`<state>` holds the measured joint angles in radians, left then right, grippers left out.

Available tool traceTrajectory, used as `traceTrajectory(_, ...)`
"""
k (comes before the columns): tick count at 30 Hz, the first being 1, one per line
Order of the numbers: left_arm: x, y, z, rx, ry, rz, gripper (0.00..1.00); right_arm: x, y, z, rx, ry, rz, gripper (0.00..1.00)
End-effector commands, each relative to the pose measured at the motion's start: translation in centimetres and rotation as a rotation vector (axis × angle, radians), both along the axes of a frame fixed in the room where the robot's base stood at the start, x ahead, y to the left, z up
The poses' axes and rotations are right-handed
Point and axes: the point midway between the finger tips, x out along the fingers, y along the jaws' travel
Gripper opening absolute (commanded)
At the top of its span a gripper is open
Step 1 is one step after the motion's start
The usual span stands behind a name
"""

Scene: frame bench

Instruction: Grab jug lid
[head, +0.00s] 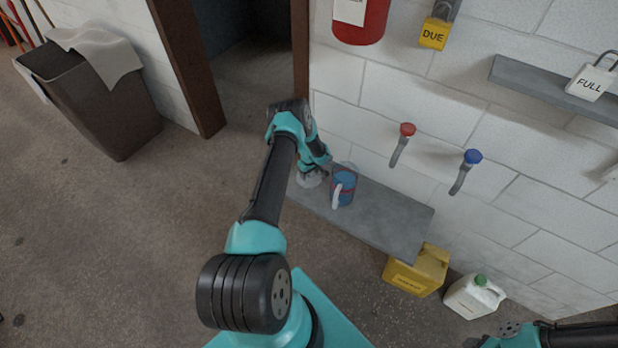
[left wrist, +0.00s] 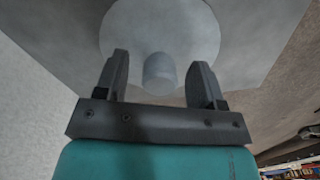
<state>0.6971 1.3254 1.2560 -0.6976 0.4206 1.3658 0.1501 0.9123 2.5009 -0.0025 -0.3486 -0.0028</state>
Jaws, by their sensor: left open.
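The jug lid (left wrist: 204,35) is a pale round disc with a grey cylindrical knob (left wrist: 159,73), lying on the grey bench. My left gripper (left wrist: 160,62) is open, with one finger on each side of the knob and gaps showing between. In the head view my left gripper (head: 312,173) is over the lid (head: 309,181) near the left end of the bench. The blue jug (head: 344,187) with a white handle stands upright just right of it. My right arm shows at the bottom right corner; its gripper fingers are not visible.
The grey bench (head: 390,217) runs along the block wall, its right part clear. A yellow container (head: 417,270) and a white jug with green cap (head: 474,297) stand on the floor. Red (head: 407,130) and blue (head: 472,156) taps stick out above the bench.

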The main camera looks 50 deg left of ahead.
Motion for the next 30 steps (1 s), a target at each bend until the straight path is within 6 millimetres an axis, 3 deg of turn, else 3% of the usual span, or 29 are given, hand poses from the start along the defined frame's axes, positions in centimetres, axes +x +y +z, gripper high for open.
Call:
traceTrajectory(17, 0.02, 0.0, -0.54, 0.0, 0.0, -0.001, 0.63, 0.0, 0.0, 0.0, 0.0, 0.0, 0.0, 0.43)
traceTrajectory(30, 0.02, -0.01, -0.54, 0.0, 0.0, -0.001, 0.21, 0.0, 0.0, 0.0, 0.0, 0.0, 0.0, 0.43)
